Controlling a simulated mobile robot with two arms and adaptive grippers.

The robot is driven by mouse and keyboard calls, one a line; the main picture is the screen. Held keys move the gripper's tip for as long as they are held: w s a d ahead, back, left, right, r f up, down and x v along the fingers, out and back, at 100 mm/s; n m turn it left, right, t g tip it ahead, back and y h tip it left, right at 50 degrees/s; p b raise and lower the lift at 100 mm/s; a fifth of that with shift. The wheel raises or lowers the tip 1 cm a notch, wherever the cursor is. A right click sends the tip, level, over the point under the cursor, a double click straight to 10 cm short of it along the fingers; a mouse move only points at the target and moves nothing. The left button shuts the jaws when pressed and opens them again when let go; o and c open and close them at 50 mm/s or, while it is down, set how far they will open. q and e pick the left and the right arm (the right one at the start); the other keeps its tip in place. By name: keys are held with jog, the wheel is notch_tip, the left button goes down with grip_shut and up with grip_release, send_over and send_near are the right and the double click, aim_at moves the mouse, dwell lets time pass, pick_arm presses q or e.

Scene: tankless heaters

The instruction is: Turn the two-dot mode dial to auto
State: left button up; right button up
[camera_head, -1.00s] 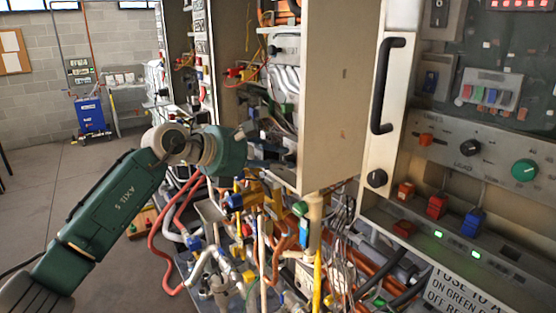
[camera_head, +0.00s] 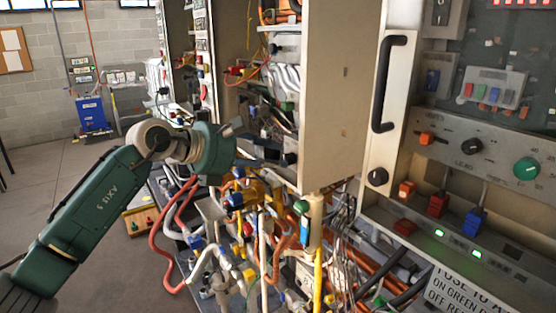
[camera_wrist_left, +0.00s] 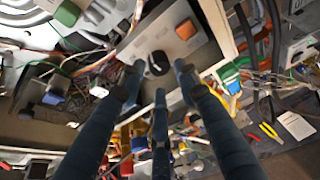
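A black round dial (camera_wrist_left: 158,63) sits on a grey panel (camera_wrist_left: 190,58) in the left wrist view. No dots or mode words on it can be made out. My left gripper (camera_wrist_left: 157,82) has its three dark fingers spread around and in front of the dial. The fingertips look apart from it; contact cannot be told. In the head view my left gripper (camera_head: 268,154) reaches right toward the edge of the tall open cabinet, among the fittings. The dial cannot be clearly picked out there. My right gripper is not in view.
A beige cabinet panel (camera_head: 335,95) stands just right of my left gripper. Hoses and pipes (camera_head: 200,265) crowd below. Open floor (camera_head: 50,190) lies left.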

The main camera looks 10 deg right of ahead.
pick_arm(q)
jog(key=v, duration=0.9)
jog(key=shift+a, duration=0.15)
